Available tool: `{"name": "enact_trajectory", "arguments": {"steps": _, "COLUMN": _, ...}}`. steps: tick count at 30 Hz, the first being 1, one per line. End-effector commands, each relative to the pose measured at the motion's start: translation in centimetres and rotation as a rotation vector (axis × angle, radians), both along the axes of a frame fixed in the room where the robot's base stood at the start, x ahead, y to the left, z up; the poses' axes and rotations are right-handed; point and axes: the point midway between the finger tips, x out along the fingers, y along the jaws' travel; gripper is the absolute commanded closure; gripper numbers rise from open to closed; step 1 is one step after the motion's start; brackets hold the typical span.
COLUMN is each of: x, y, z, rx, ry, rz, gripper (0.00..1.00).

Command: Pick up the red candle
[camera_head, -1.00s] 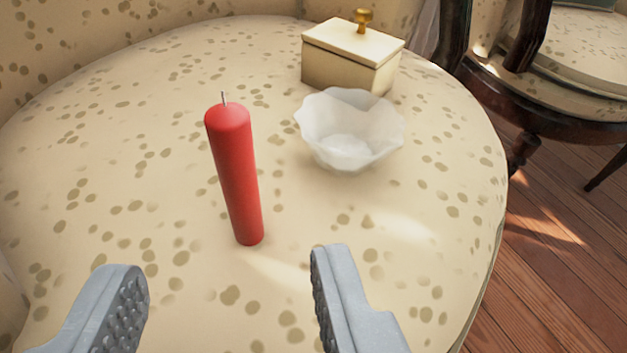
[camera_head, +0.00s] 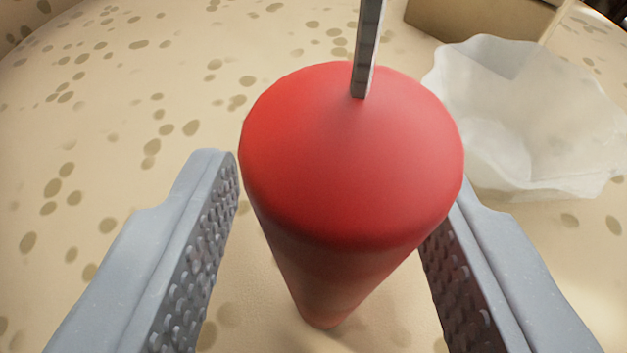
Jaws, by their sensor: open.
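The red candle (camera_head: 340,170) stands upright on the spotted cream seat cushion (camera_head: 90,130), seen from close above. Its grey wick (camera_head: 367,45) rises out of the top. My gripper (camera_head: 340,185) is open, with one finger on each side of the candle. A gap shows between the left finger and the candle's side. The candle's top covers part of the right finger, so I cannot tell whether that finger touches it. The candle's base shows low between the fingers.
A white translucent bowl with a wavy rim (camera_head: 525,120) stands close to the right of the candle. Part of a beige box (camera_head: 480,18) shows behind it at the top edge. The cushion left of the candle is clear.

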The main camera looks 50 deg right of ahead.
Motion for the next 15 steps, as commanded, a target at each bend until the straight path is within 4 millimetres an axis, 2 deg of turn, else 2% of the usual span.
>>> {"name": "enact_trajectory", "arguments": {"steps": 4, "x": 0.62, "y": -1.05, "z": -0.59, "rx": 0.0, "ry": 0.0, "rz": -0.001, "gripper": 0.56}}
{"name": "enact_trajectory", "arguments": {"steps": 12, "x": 0.82, "y": -1.19, "z": -0.5, "rx": -0.001, "ry": -0.001, "rz": 0.0, "gripper": 0.56}}
{"name": "enact_trajectory", "arguments": {"steps": 13, "x": 0.83, "y": -1.19, "z": -0.49, "rx": -0.001, "ry": -0.001, "rz": 0.0, "gripper": 0.58}}
{"name": "enact_trajectory", "arguments": {"steps": 15, "x": 0.83, "y": -1.2, "z": -0.49, "rx": -0.001, "ry": -0.001, "rz": 0.0, "gripper": 0.78}}
